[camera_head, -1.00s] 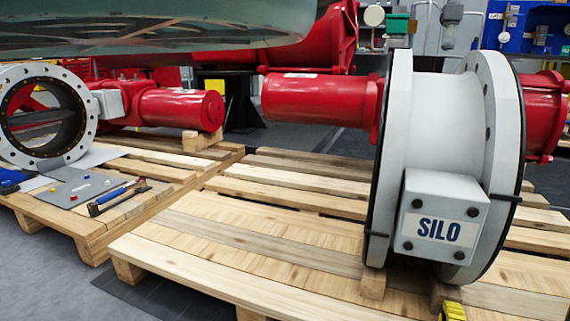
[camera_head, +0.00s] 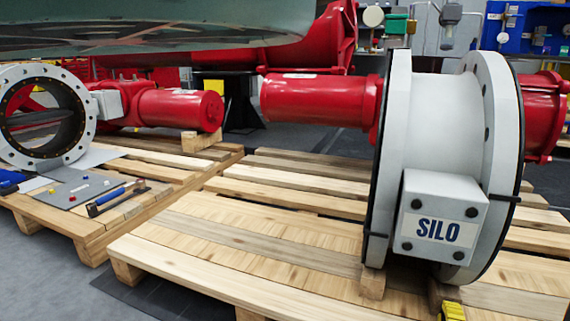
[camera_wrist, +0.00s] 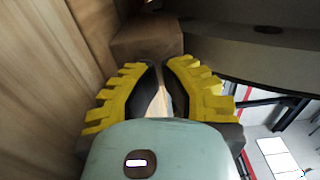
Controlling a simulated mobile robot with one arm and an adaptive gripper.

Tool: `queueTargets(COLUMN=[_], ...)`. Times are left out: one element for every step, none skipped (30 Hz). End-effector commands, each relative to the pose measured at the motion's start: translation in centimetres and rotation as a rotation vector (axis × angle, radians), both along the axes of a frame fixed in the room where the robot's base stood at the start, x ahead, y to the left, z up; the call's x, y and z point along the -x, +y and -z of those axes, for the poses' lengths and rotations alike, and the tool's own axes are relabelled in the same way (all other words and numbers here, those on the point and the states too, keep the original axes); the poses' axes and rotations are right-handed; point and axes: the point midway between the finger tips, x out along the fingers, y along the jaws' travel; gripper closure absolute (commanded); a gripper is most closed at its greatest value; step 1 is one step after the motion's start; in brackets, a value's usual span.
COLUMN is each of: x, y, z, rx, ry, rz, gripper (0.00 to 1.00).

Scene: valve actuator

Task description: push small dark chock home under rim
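The white valve body (camera_head: 437,120) marked SILO stands on its round flange rims on a wooden pallet. A small brown chock (camera_head: 443,292) sits low at the right flange rim; in the wrist view, a brown block (camera_wrist: 145,38) is straight ahead, beside the grey curved rim (camera_wrist: 235,45). Part of its far side is hidden. My gripper (camera_wrist: 163,66) has its yellow ribbed fingers drawn together with a narrow gap and nothing seen between them. The tips are at or just short of the block; contact is unclear. In the head view only its yellow part (camera_head: 452,311) shows at the bottom edge.
A lighter wooden block (camera_head: 373,283) sits under the left flange rim. Pallet boards (camera_head: 250,250) lie clear to the left. A red cylinder (camera_head: 320,100) extends left from the valve. A second pallet at left carries tools and another flange (camera_head: 70,150).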

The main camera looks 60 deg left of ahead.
Motion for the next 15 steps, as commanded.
queueTargets(x=[-0.05, -0.09, -0.14, -0.18, -0.24, -0.3, -0.36, -0.41, -0.48, -0.53, -0.58, -0.64, -0.7, -0.74, -0.8], y=[0.01, 0.03, 0.07, 0.09, 0.11, 0.16, 0.18, 0.21, 0.25, 0.27, 0.31, 0.34, 0.36, 0.39, 0.42], z=[0.01, 0.02, 0.02, 0.02, 0.02, 0.02, 0.02, 0.02, 0.02, 0.02, 0.02, 0.03, 0.03, 0.04, 0.04], rx=[0.0, -0.001, -0.001, -0.001, -0.001, -0.001, -0.001, -0.001, -0.001, -0.001, -0.001, -0.001, -0.001, -0.001, -0.001], ry=[0.0, -0.001, -0.001, -0.001, -0.001, -0.001, -0.001, -0.001, -0.001, -0.001, -0.001, -0.001, -0.001, -0.001, -0.001], rz=[0.0, 0.0, 0.0, 0.001, 0.001, 0.001, 0.001, 0.001, 0.001, 0.001, 0.001, 0.002, 0.002, 0.002, 0.002], gripper=[1.0, 1.0, 1.0, 1.0, 1.0, 1.0, 1.0, 1.0, 1.0, 1.0, 1.0, 1.0, 1.0, 1.0, 1.0])
